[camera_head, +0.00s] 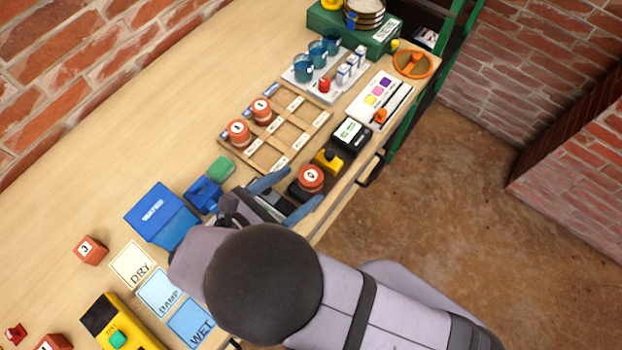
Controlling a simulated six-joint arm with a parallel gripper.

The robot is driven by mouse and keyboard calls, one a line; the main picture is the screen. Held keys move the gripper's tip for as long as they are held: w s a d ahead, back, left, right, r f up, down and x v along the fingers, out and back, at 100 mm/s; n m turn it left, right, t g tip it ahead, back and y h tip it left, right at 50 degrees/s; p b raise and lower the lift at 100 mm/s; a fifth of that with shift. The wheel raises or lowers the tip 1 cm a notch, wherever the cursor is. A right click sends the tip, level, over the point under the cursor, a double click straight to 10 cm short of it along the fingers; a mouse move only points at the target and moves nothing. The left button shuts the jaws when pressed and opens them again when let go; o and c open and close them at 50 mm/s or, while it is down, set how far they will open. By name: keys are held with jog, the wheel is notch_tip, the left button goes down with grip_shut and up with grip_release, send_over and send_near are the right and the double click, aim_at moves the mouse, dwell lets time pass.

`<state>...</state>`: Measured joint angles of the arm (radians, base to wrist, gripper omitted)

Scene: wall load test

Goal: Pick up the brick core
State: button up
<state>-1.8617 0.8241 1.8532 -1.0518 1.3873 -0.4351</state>
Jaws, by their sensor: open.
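A round red brick core (311,177) with a pale label on top sits on a dark device near the front edge of the bench. My gripper (303,187) is open, its two blue fingers pointing toward this core, one to each side of its near end. I cannot tell whether the fingers touch it. Two similar red cores stand in the wooden rack, one at the left (239,133) and one beside it (262,111). My wrist and arm hide part of the bench below.
A yellow-and-black object (328,160) and a black display box (351,134) stand close beyond the core. A blue box (162,215), a blue item (204,194) and a green sponge-like block (221,168) lie left of my gripper. The bench's upper left is clear.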

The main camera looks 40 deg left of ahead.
aim_at(311, 178)
jog(key=shift+f+b+x, duration=0.15)
jog(key=shift+b+x, duration=0.45)
jog(key=shift+x, duration=0.45)
jog(key=shift+f+b+x, duration=0.15)
jog(key=shift+b+x, duration=0.4)
jog(key=shift+x, duration=0.5)
jog(key=shift+w+d+f, duration=0.1)
jog(key=shift+w, duration=0.4)
jog(key=c, duration=1.4)
jog(key=shift+c, duration=0.2)
notch_tip(311, 178, up, 10)
jog(key=p, duration=0.8)
jog(key=shift+p, duration=0.3)
